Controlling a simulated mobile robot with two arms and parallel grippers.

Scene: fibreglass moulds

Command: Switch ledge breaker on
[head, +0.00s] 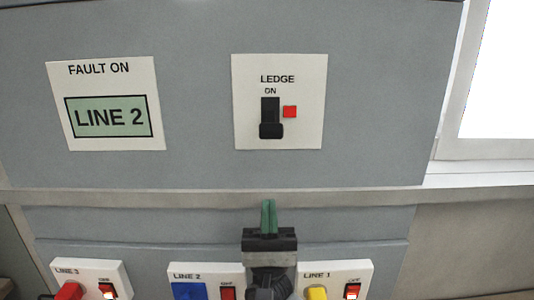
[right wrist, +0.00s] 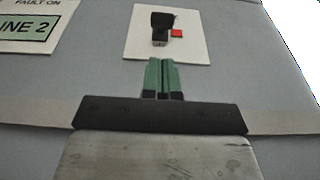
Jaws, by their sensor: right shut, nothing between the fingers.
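The ledge breaker (head: 271,118) is a black lever on a white plate marked LEDGE, with ON printed above it and a red square beside it. Its wide end sits low in the head view. In the right wrist view the lever (right wrist: 161,27) shows its wide end at the top, so I cannot tell its position firmly. My right gripper (head: 268,216) is shut and empty, its green fingers pointing up below the plate and apart from the lever. It also shows in the right wrist view (right wrist: 163,77). My left gripper is not in view.
A FAULT ON sign (head: 106,103) reads LINE 2, left of the breaker. A pale ledge (head: 200,199) crosses below. Under it are the LINE 3 (head: 90,270), LINE 2 (head: 206,272) and LINE 1 (head: 337,274) switch plates. A bright window (head: 500,80) is at right.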

